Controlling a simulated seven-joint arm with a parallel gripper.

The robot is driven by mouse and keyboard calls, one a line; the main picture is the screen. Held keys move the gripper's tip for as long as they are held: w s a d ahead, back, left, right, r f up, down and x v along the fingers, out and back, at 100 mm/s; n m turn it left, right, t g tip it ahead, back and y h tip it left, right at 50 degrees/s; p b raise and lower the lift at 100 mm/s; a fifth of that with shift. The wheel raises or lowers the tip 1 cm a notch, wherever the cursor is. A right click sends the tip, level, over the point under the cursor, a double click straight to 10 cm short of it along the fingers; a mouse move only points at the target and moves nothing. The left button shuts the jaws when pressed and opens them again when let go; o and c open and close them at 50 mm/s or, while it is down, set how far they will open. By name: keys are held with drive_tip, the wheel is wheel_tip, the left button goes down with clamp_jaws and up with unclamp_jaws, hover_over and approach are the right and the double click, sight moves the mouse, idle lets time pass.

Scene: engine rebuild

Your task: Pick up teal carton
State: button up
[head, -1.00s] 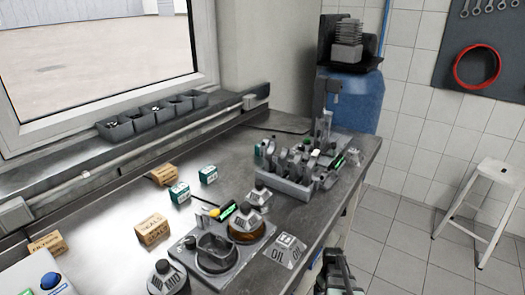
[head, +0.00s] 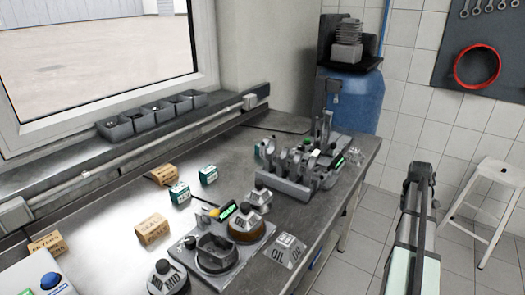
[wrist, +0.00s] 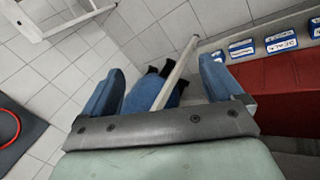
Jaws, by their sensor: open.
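Two small teal-and-white cartons stand on the metal workbench, left of its middle. One teal carton (head: 179,192) is nearer the camera; the other teal carton (head: 208,174) is a little behind it and to the right. They stand apart from each other. My gripper (wrist: 162,70) is open in the wrist view, its blue fingers spread with nothing between them. No teal carton shows in the wrist view. My arm shows at the right of the head view, over the tiled floor and well clear of the workbench and cartons.
Brown cartons (head: 152,229) stand near the teal ones. A grey fixture (head: 214,256) and weight-like pieces (head: 165,279) are in front. A loaded grey rack (head: 300,176) stands to the right. A white stool (head: 497,177) is on the floor.

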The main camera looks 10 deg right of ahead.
drive_tip(key=w+d+r+n+t, duration=0.15)
drive_tip(key=w+r, duration=0.25)
drive_tip(key=r, duration=0.5)
drive_tip(key=w+a+r+n+t, duration=0.2)
drive_tip(key=w+a+r+n, duration=0.3)
drive_tip(key=w+a+r, duration=0.5)
drive_tip(key=w+a+r+n+y, duration=0.2)
drive_tip(key=w+a+r, duration=0.2)
drive_tip(key=w+a, duration=0.4)
drive_tip(key=w+a+r+n+y, duration=0.25)
drive_tip(key=w+a, duration=0.35)
drive_tip(key=a, duration=0.4)
drive_tip(key=w+a+f+m+g, duration=0.2)
drive_tip(key=w+a, duration=0.2)
drive_tip(key=a, duration=0.4)
drive_tip(key=w+a+f+m+g, duration=0.1)
drive_tip(key=w+a+m+g, duration=0.2)
drive_tip(key=a, duration=0.5)
drive_tip(key=w+a+f+m+g, duration=0.2)
drive_tip(key=w+a, duration=0.2)
drive_tip(key=a, duration=0.5)
drive_tip(key=f, duration=1.3)
drive_tip(key=shift+s+d+f, duration=0.15)
drive_tip(key=shift+s+d, duration=0.1)
drive_tip(key=shift+d, duration=0.15)
drive_tip(key=c, duration=1.1)
drive_tip(key=shift+o, duration=0.2)
